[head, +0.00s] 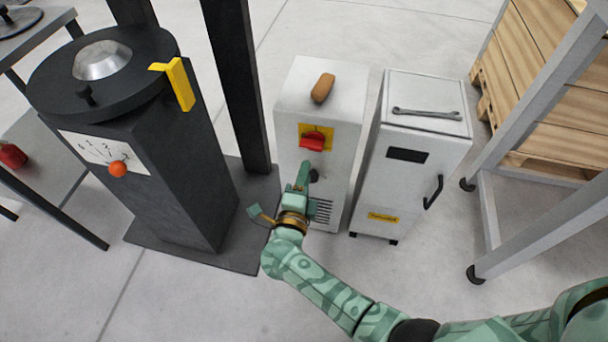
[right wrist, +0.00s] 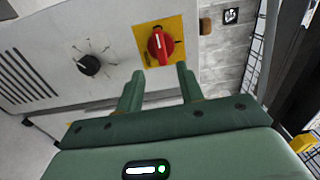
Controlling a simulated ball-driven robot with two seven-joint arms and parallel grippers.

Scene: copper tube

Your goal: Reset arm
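My right gripper (head: 304,172) is in front of the light grey cabinet (head: 345,85), below its red rotary switch (head: 312,142) on a yellow plate. In the right wrist view my right gripper (right wrist: 160,86) has its two fingers apart with nothing between them. The red switch (right wrist: 160,45) lies beyond the fingertips, and a black dial knob (right wrist: 89,65) is to its left. I cannot tell whether the fingers touch the cabinet. My left gripper is not in view. No copper tube shows.
A dark machine (head: 180,160) with a round top and yellow lever (head: 181,83) stands left. A second white cabinet (head: 415,150), with a wrench (head: 426,114) on top, stands right. A brown object (head: 323,87) lies on the first cabinet. A grey frame and wooden crate (head: 540,70) are far right.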

